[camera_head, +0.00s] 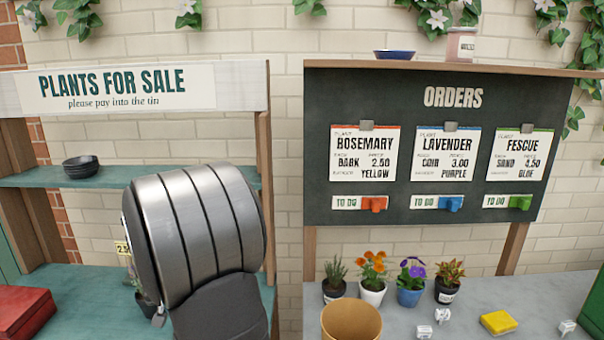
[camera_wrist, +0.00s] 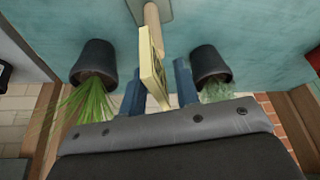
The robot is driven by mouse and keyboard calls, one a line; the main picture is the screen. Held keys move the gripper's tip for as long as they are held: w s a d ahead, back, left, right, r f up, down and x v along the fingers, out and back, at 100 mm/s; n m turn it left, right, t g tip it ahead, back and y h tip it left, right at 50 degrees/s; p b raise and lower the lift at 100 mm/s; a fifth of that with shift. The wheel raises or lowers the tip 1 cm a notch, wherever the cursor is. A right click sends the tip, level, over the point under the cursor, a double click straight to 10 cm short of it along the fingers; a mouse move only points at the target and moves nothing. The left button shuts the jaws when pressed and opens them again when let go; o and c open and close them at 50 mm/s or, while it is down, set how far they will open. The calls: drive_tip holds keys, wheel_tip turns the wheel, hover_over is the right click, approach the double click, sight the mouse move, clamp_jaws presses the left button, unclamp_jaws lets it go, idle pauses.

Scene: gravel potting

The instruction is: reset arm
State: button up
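In the wrist view my gripper (camera_wrist: 158,84) has its two blue fingers apart. A cream price tag (camera_wrist: 152,68) on a wooden stand (camera_wrist: 152,17) stands between them, with a gap on the right finger's side. I cannot tell whether the left finger touches it. In the head view my grey arm covers the gripper. A small part of a yellow tag (camera_head: 122,247) shows at the arm's left edge, above the lower teal shelf (camera_head: 80,285).
In the wrist view, dark pots with a grassy plant (camera_wrist: 93,62) and a pale green plant (camera_wrist: 210,65) flank the fingers. Black bowls (camera_head: 81,167) sit on the upper shelf; a red box (camera_head: 22,311) is lower left. Potted plants and a terracotta pot (camera_head: 351,320) stand right, under the orders board (camera_head: 430,95).

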drive_tip(key=shift+r, duration=1.7)
